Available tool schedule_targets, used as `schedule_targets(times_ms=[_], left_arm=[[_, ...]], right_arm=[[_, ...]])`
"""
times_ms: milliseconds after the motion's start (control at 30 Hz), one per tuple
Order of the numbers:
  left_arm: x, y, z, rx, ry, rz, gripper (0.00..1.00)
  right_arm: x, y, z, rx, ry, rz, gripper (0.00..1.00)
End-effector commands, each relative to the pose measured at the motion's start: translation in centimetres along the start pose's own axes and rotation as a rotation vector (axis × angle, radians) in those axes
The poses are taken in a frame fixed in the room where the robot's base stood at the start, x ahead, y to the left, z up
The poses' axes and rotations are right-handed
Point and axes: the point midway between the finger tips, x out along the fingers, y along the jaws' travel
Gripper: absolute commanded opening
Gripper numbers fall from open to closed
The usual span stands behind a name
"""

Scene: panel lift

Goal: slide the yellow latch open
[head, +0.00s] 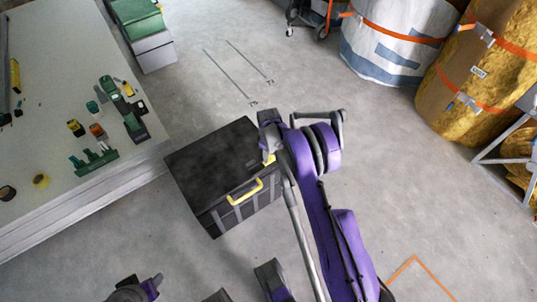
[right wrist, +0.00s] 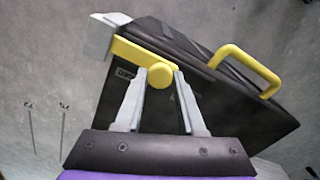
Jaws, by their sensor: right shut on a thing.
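The yellow latch (right wrist: 137,56) is a flat bar with a round knob (right wrist: 160,76) at one end, on the side of a black case (head: 218,165). Its other end meets a pale grey block (right wrist: 106,34). In the head view a small yellow piece of the latch (head: 269,159) shows beside my right wrist. My right gripper (right wrist: 161,78) is shut on the knob, one grey finger on each side. In the head view my right arm hides most of this gripper. I do not see my left gripper's jaws.
The case has a yellow handle (head: 244,192) and stands on the grey floor. A workbench (head: 60,110) with small parts is at the left. Wrapped rolls (head: 470,70) and a white bag (head: 385,45) stand at the upper right.

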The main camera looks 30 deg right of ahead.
Motion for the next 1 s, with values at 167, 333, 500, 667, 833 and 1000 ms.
schedule_targets(times_ms=[167,333,500,667,833,1000], left_arm=[[0.0,0.0,0.0,0.0,0.0,0.0,0.5],[0.0,0.0,0.0,0.0,0.0,0.0,0.5],[0.0,0.0,0.0,0.0,0.0,0.0,0.5],[0.0,0.0,0.0,0.0,0.0,0.0,0.5],[0.1,0.0,0.0,0.0,0.0,0.0,0.5],[0.7,0.0,0.2,0.0,-0.003,0.0,0.5]], right_arm=[[0.0,0.0,0.0,0.0,0.0,0.0,0.0],[0.0,0.0,0.0,0.0,0.0,0.0,0.0],[0.0,0.0,0.0,0.0,0.0,0.0,0.0],[0.0,0.0,0.0,0.0,0.0,0.0,0.0],[0.0,-0.1,-0.1,0.0,0.0,0.0,0.0],[0.1,-2.1,-0.9,-0.003,0.0,-0.001,0.0]])
